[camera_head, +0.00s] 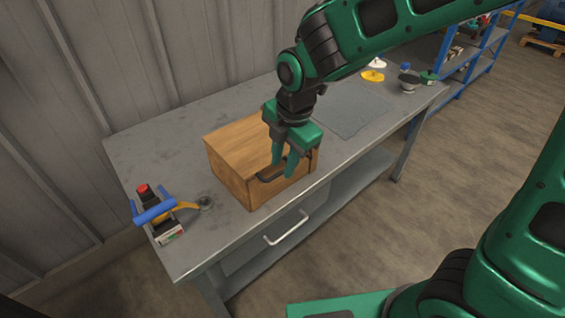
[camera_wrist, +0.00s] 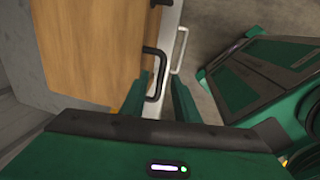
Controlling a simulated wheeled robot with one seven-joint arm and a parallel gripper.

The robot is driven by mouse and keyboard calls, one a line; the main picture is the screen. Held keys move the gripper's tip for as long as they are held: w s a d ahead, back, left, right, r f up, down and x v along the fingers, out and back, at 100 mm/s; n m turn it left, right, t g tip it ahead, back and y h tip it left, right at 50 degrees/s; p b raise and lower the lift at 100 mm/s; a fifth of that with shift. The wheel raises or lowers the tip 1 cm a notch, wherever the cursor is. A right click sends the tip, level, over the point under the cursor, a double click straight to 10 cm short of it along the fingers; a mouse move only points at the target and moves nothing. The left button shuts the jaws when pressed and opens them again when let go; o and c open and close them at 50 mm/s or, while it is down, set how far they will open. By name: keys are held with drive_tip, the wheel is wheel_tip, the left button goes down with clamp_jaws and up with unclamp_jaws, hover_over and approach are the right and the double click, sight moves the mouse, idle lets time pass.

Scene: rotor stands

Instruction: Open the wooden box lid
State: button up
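The wooden box (camera_head: 232,158) sits on the grey workbench with its lid (camera_head: 237,140) closed. A dark bar handle (camera_head: 268,178) is on the box's front side; it also shows in the wrist view (camera_wrist: 158,74). My gripper (camera_head: 283,168) points down at the front of the box by the handle. In the wrist view my gripper (camera_wrist: 160,92) has its two green fingers apart, with the handle between them and no clear contact. My gripper hides the right part of the box's top and front in the head view.
The workbench (camera_head: 150,145) has a light drawer handle (camera_head: 287,228) below the box. A blue-handled tool and a device with a red button (camera_head: 143,188) lie at left. A grey mat (camera_head: 350,108), a yellow item (camera_head: 372,76) and small items lie at right. A corrugated wall stands behind.

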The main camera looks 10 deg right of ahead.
drive_tip(key=shift+f, duration=0.55)
clamp_jaws()
drive_tip(key=shift+w, duration=0.1)
drive_tip(key=shift+r, duration=0.1)
